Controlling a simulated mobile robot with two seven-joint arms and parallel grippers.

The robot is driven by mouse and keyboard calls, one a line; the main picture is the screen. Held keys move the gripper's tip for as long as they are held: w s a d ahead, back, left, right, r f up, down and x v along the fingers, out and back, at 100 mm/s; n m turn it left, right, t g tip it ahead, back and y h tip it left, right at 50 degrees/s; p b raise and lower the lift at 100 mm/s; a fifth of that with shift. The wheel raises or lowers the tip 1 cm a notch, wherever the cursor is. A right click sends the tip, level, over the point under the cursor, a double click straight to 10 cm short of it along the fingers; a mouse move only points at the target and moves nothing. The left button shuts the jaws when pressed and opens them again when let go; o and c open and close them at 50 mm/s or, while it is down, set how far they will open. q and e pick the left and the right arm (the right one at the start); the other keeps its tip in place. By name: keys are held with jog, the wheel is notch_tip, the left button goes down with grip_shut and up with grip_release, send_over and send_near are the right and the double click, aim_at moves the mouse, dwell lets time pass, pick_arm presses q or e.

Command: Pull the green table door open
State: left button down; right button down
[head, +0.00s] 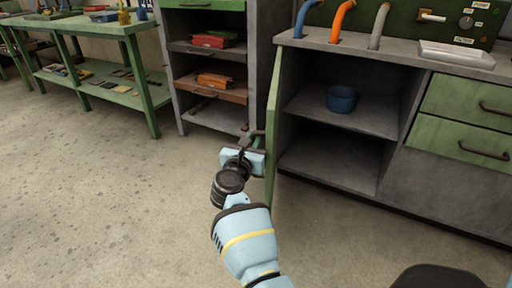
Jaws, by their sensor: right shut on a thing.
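The green table door (272,130) stands swung out from the left side of the grey table cabinet, seen nearly edge-on. The cabinet's inside shows two shelf levels. My right gripper (246,140) is at the left, outer face of the door, shut on its handle. The handle is small and mostly hidden by the gripper. My left gripper is not in view.
A blue pot (341,98) sits on the cabinet's middle shelf. Green drawers (462,141) are to its right. A grey shelf unit (213,115) with red boxes stands left of the door. The concrete floor (100,200) at front left is clear.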

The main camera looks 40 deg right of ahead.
jog(key=shift+w+a, duration=0.2)
jog(key=shift+w, duration=0.05)
dwell(0.3)
jog(key=c, duration=1.8)
grip_release()
jog(key=shift+o, duration=0.2)
jog(key=shift+s, duration=0.1)
